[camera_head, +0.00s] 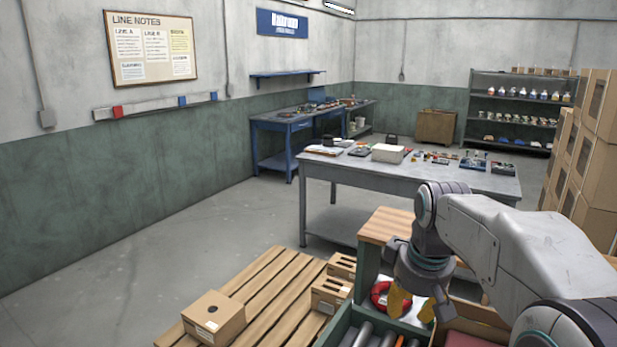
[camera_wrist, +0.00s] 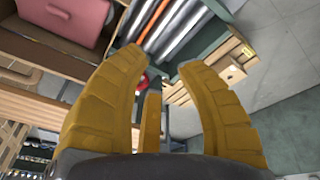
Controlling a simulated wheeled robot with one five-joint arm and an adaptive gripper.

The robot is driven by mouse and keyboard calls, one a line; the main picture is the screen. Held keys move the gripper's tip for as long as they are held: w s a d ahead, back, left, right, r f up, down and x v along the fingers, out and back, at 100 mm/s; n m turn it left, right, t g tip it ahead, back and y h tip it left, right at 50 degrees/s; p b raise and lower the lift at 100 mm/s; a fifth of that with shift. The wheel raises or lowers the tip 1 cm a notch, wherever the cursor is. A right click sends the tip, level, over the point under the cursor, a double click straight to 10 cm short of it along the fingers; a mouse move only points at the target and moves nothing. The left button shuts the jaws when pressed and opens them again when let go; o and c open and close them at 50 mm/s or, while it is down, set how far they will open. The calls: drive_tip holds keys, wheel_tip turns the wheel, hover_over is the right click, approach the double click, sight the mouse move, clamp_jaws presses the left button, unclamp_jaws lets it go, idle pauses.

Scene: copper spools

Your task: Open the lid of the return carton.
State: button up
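My gripper (camera_head: 413,305) hangs with its yellow fingers over the workbench by the rollers; in the wrist view its fingers (camera_wrist: 160,60) stand apart with nothing between them. No label reading return carton can be made out. A closed brown carton (camera_head: 213,317) with a small white label sits on the pallet, left of my gripper. Two more cartons (camera_head: 331,294) (camera_head: 342,265) stand at the pallet's right side. A pinkish box (camera_head: 474,326) is partly hidden by my arm; it shows at the top left of the wrist view (camera_wrist: 68,22). I cannot tell which is the return carton.
Grey rollers (camera_head: 362,335) lie in a green frame beneath my gripper. A red ring (camera_head: 379,295) is just behind the fingers. A grey table (camera_head: 440,180) with several items stands behind. Stacked cartons (camera_head: 590,150) are at the right. The floor at left is clear.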

drive_tip(key=s+f+m, duration=0.2)
drive_tip(key=s, duration=0.9)
drive_tip(key=s+f+m+t, duration=0.1)
drive_tip(key=s+f, duration=0.2)
drive_tip(key=s, duration=0.8)
drive_tip(key=shift+s+a+f+m, duration=0.25)
drive_tip(key=shift+s+a+m, duration=0.1)
drive_tip(key=shift+a+m, duration=0.05)
